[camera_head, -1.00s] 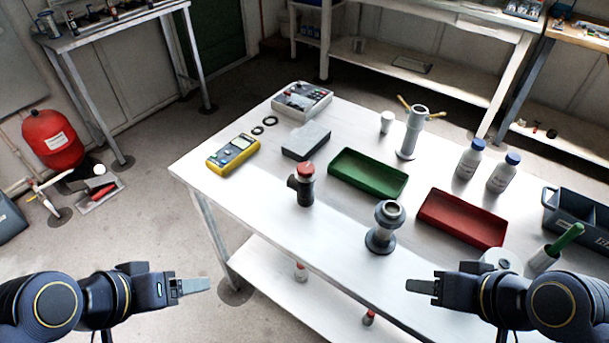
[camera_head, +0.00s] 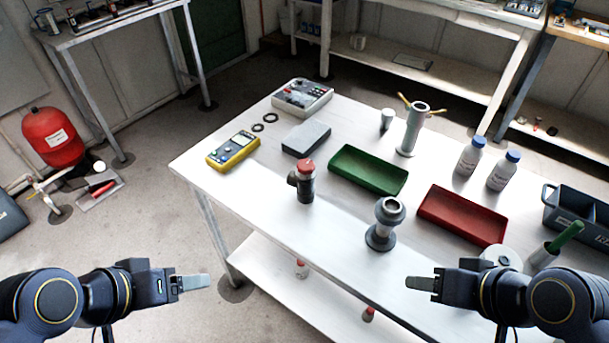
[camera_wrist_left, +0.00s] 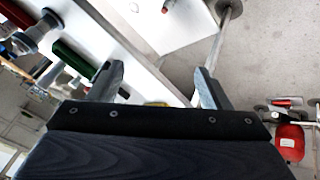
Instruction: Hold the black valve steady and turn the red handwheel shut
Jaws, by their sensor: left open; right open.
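The black valve (camera_head: 304,187) stands upright on the white table, with the red handwheel (camera_head: 306,165) on its top. My left gripper (camera_head: 208,281) is off the table's left front side, open and empty, well apart from the valve. In the left wrist view its two fingers (camera_wrist_left: 158,85) are spread with nothing between them. My right gripper (camera_head: 408,284) is open and empty over the table's front part, right of and apart from the valve.
A grey flanged pipe piece (camera_head: 385,224) stands right of the valve. A green tray (camera_head: 368,172) and a red tray (camera_head: 462,217) lie behind. A yellow meter (camera_head: 233,152), a grey block (camera_head: 306,137) and two white bottles (camera_head: 469,159) also stand around. The table's front left is clear.

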